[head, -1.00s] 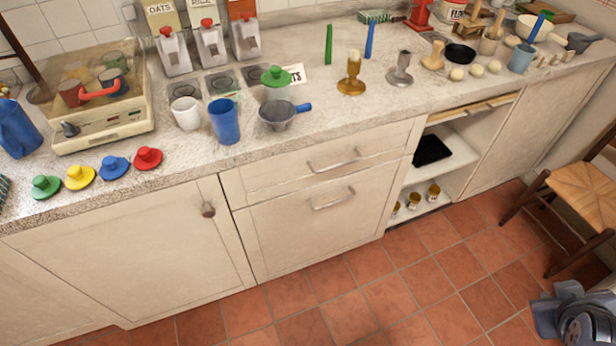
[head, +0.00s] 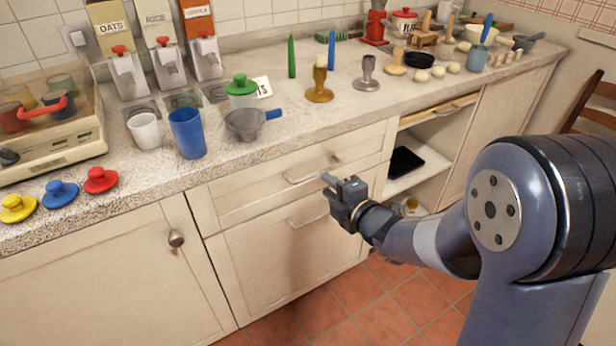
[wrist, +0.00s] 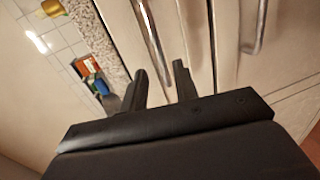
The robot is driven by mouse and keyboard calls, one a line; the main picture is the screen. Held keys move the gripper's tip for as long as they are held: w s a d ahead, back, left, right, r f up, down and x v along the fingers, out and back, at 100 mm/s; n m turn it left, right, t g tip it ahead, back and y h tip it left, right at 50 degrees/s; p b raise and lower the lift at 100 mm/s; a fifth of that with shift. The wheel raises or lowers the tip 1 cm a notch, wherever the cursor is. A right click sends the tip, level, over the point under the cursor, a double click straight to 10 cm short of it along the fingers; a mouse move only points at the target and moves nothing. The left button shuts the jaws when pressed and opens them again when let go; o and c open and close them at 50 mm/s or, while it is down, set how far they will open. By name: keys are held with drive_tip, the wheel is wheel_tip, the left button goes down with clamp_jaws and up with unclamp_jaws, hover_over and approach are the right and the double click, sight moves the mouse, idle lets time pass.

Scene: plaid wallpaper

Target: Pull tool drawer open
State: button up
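Two closed cream drawers are under the counter. The upper drawer (head: 250,198) has a metal bar handle (head: 312,170), and the lower drawer (head: 265,262) has a similar handle (head: 306,217). I cannot tell which is the tool drawer. My gripper (head: 338,181) is in front of the drawers, near the right end of the upper handle. In the wrist view, my gripper (wrist: 162,76) has its fingers apart with nothing between them. The upper handle (wrist: 151,40) is just beyond the fingertips, and the lower handle (wrist: 256,28) is off to the right. Both handles appear clear of the fingers.
A cupboard door (head: 110,275) with a round knob is left of the drawers. Open shelves (head: 425,160) with a black item are at right. The countertop (head: 290,138) above holds cups, candlesticks and dispensers. A chair (head: 590,105) stands at far right.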

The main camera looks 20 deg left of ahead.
sight(314, 175)
drive_tip(key=x, duration=0.7)
drive_tip(key=shift+w+a+f, duration=0.1)
drive_tip(key=shift+w+a, duration=0.05)
drive_tip(key=shift+w, duration=0.1)
clamp_jaws()
